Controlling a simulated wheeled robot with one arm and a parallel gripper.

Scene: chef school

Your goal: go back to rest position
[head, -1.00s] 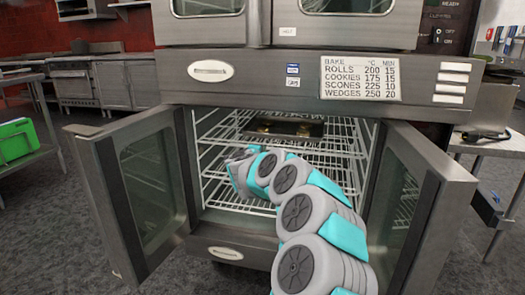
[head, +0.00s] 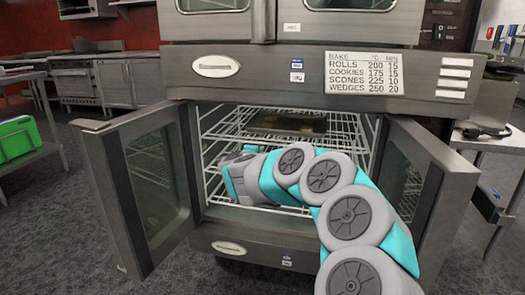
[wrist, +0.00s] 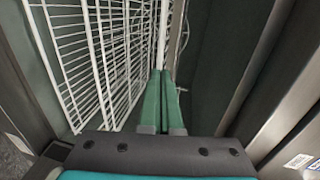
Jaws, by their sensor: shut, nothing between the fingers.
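My gripper (wrist: 162,75) shows in the wrist view with its two green fingers pressed together and nothing between them. In the head view my arm reaches into the open lower oven (head: 225,258), and my wrist is at the front left of the racks; the fingertips are hidden there. In the wrist view the white wire racks (wrist: 85,50) lie just left of the fingers. A dark tray (head: 290,122) sits on an upper rack, behind and above my arm, with some brownish items on it that are too small to make out.
The left oven door (head: 150,190) and right oven door (head: 425,190) stand open on both sides of my arm. A bake chart (head: 364,73) is on the panel above. A side table (head: 500,140) stands right, a green bin (head: 18,137) far left.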

